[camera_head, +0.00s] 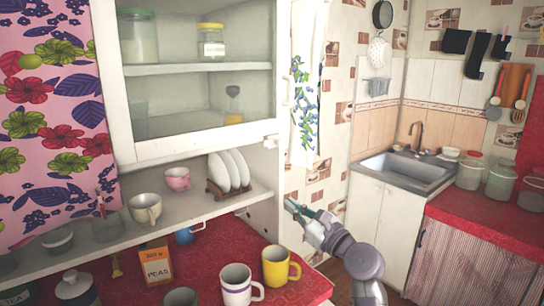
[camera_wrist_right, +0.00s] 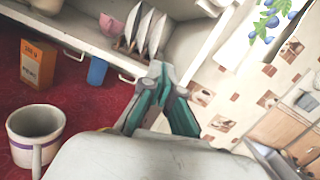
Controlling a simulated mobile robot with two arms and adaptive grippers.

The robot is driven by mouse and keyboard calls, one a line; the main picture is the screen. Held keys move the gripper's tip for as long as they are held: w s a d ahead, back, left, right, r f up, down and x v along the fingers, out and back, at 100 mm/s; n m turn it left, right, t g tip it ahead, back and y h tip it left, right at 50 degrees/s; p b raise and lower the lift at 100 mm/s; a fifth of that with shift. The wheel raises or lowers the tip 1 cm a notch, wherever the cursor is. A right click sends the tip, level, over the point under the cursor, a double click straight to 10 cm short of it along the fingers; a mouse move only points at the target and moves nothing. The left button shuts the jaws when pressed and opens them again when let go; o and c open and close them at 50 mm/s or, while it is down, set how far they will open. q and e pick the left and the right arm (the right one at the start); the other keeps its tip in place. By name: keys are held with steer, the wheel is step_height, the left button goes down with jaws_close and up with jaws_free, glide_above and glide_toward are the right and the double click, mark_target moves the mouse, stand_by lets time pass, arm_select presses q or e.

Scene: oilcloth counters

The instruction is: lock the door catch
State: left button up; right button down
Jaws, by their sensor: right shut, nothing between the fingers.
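The white cabinet door (camera_head: 197,142) with glass panes is closed over the upper shelves. A small white catch (camera_head: 271,141) sits at the door's lower right corner, beside the cabinet's side edge. A white fitting at the top of the right wrist view (camera_wrist_right: 210,8) looks like this catch, but it is cut off by the frame. I cannot tell whether the catch is turned to locked. My right gripper (camera_head: 290,204) is below and to the right of the catch, apart from it. Its green fingers (camera_wrist_right: 160,72) are shut and empty. My left gripper is not in view.
An open shelf under the door holds a plate rack (camera_head: 228,188), a pink cup (camera_head: 177,179) and a cream cup (camera_head: 145,209). The red counter holds a yellow mug (camera_head: 276,266), a striped mug (camera_head: 236,284) and a peas box (camera_head: 156,265). A sink (camera_head: 405,173) stands right.

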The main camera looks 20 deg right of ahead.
mark_target(275, 143)
steer(key=r, duration=0.1)
steer(key=r+m, duration=0.1)
steer(key=w+d+r+m+t, duration=0.1)
steer(key=shift+r, duration=0.3)
steer(key=w+a+r+p, duration=0.3)
steer(key=w+r, duration=0.3)
steer(key=w, duration=0.3)
steer(key=shift+a+r+p, duration=0.25)
steer(key=shift+p, duration=0.4)
steer(key=shift+f, duration=0.1)
steer(key=shift+w+m, duration=0.15)
steer(key=shift+m, duration=0.25)
